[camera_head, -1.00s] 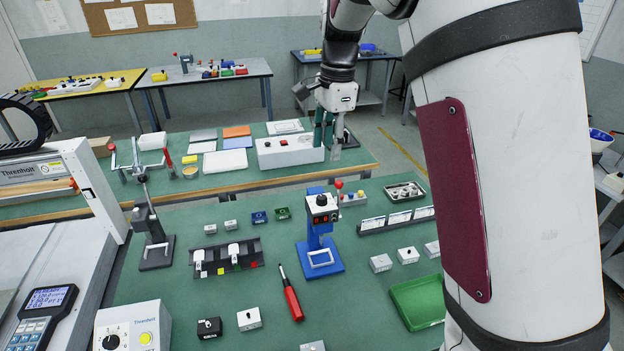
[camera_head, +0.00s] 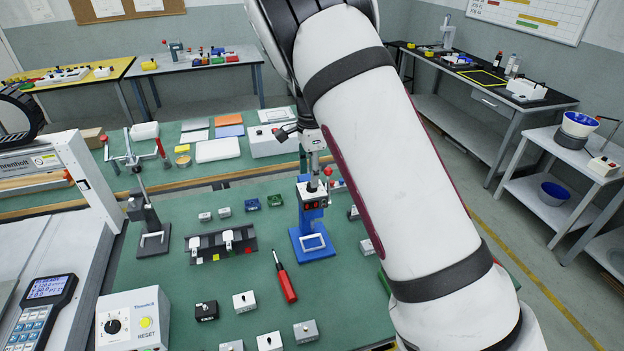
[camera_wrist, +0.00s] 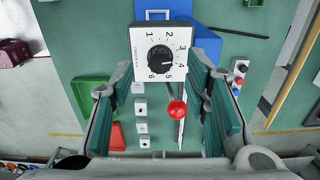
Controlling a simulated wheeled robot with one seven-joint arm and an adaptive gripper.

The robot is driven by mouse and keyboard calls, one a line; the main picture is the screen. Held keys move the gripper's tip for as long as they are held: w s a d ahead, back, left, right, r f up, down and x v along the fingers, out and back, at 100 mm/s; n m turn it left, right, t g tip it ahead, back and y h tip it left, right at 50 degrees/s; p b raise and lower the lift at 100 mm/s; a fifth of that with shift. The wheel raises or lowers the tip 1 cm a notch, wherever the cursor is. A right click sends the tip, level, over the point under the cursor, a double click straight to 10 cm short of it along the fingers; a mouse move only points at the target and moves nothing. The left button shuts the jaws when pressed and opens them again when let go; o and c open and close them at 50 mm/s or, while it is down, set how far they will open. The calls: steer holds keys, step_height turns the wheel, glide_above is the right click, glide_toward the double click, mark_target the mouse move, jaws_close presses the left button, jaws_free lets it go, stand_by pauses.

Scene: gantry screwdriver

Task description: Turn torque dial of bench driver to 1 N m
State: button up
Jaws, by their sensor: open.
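The bench driver (camera_head: 309,241) is a blue stand with a dark and white head, upright on the green bench. In the wrist view its white dial plate (camera_wrist: 143,37) carries the numbers 1 to 6 around a black torque dial (camera_wrist: 160,56). The dial's pointer seems to face the 4–5 side, but is too small to read surely. A red ball (camera_wrist: 176,109) of its lever shows nearer, between the fingers. My gripper (camera_wrist: 165,77) is open above the head, its teal fingers on either side of the dial plate, with nothing held. In the head view my arm partly hides it.
A red-handled screwdriver (camera_head: 285,279) lies in front of the stand. A black rack (camera_head: 206,251) and lever press (camera_head: 150,222) stand left. A RESET box (camera_head: 134,322) with another dial is at front left. Several small white blocks (camera_head: 245,301) are at the front.

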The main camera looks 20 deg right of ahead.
steer(key=shift+f, duration=1.5)
jaws_close()
